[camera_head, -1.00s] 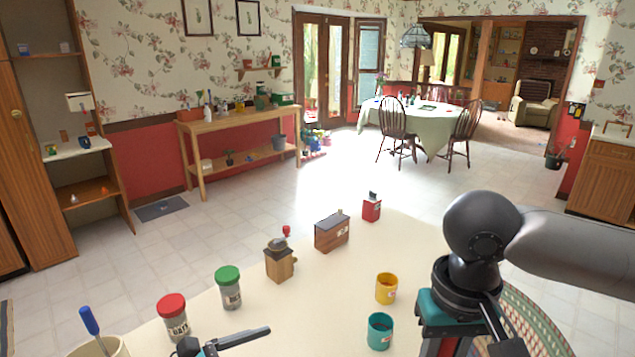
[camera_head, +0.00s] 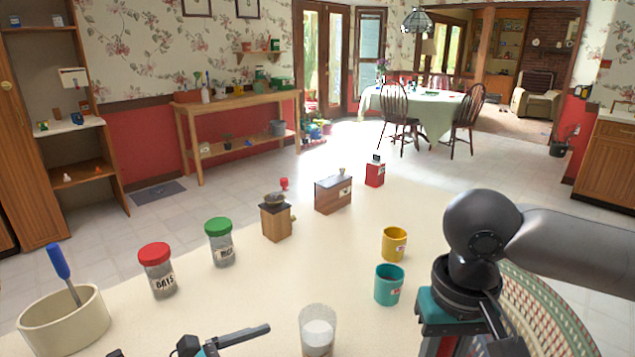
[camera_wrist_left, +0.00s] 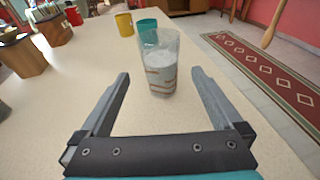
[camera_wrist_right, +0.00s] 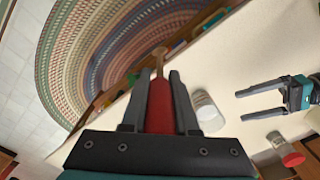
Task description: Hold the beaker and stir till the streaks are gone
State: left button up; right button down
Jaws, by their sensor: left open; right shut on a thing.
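The beaker (camera_head: 317,338) is clear glass with pale contents and stands upright on the cream counter. In the left wrist view the beaker (camera_wrist_left: 160,72) shows brownish streaks low in its wall. My left gripper (camera_wrist_left: 160,75) is open, its fingertips on either side of the beaker's lower part with gaps showing. One finger of it shows at the bottom of the head view. My right gripper (camera_wrist_right: 157,75) is shut on a red-handled wooden stirrer (camera_wrist_right: 160,105), beside the beaker (camera_wrist_right: 207,112).
A teal cup (camera_head: 389,286) and yellow cup (camera_head: 394,244) stand behind the beaker. The red-lidded jar (camera_head: 157,270), green-lidded jar (camera_head: 219,242) and a cream crock (camera_head: 63,322) with a blue-handled tool are at left. Wooden boxes (camera_head: 333,195) stand farther back.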

aim_at(303, 349)
pick_arm(q)
notch_tip(303, 349, down, 4)
jog(key=shift+r+b, duration=0.25)
jog(key=shift+b, duration=0.95)
pick_arm(e)
notch_tip(303, 349, down, 4)
jog(key=shift+r, duration=0.25)
pick_arm(q)
jog(key=b+x, duration=0.1)
jog(key=x, duration=0.7)
jog(key=shift+w+d+f, duration=0.15)
jog(key=shift+w+d, duration=0.1)
jog(key=shift+d, duration=0.05)
pick_arm(e)
jog(key=shift+f, duration=0.75)
pick_arm(q)
jog(key=shift+b+x, duration=0.55)
jog(key=shift+x, duration=0.35)
pick_arm(e)
jog(key=shift+f, duration=0.3)
pick_arm(q)
jog(key=c, duration=1.1)
